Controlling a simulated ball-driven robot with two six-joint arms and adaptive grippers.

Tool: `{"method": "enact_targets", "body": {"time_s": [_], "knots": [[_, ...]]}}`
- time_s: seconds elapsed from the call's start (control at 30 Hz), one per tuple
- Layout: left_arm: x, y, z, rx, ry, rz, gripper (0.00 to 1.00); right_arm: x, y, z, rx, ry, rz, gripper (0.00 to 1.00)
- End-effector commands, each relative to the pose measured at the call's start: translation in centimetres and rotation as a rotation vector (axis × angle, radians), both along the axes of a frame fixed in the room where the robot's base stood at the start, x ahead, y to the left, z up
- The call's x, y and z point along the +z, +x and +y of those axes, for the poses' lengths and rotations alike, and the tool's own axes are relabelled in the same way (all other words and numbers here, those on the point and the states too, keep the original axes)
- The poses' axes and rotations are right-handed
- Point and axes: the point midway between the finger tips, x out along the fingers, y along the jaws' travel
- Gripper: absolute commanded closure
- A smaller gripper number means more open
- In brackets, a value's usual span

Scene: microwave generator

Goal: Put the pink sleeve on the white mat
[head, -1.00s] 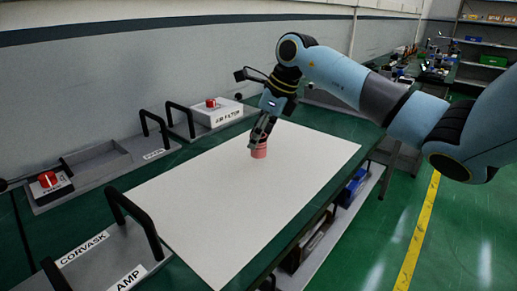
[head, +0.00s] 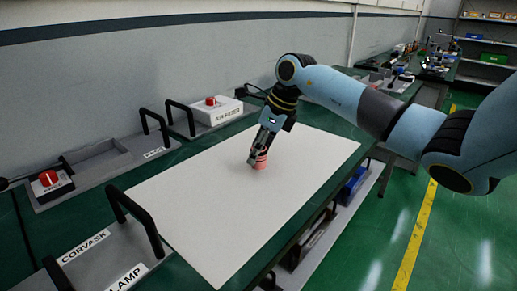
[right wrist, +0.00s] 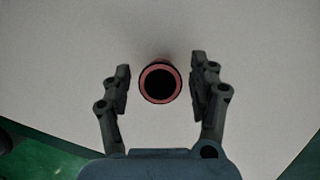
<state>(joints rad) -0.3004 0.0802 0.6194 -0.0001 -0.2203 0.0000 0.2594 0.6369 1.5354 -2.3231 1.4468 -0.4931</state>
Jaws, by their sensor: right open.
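The pink sleeve (head: 261,160) stands upright on the white mat (head: 215,205), toward the mat's far part. In the right wrist view the pink sleeve (right wrist: 160,70) shows end-on as a pink ring with a dark hollow. My right gripper (head: 256,158) is low over the mat at the sleeve and partly hides it. In the right wrist view my right gripper (right wrist: 160,85) is open, with one finger on each side of the sleeve and a gap on both sides. My left gripper is not in view.
Grey trays with black handles (head: 135,220) line the mat's left side. A white box with a red knob (head: 215,110) stands behind it. A red knob (head: 48,178) sits at far left. Most of the mat is bare.

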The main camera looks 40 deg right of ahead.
Motion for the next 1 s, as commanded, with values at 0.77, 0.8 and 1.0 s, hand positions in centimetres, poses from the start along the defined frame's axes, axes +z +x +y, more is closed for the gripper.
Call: {"method": "enact_targets", "body": {"time_s": [0.77,0.8,1.0], "knots": [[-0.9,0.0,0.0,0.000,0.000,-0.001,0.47,10.7,-3.9,-2.1,0.000,-0.004,0.000,0.40],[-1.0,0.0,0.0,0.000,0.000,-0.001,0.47,10.9,-4.0,-2.2,0.000,-0.003,0.001,0.40],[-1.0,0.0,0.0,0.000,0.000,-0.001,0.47,11.4,-4.1,-2.1,0.000,0.000,0.000,0.40]]}}
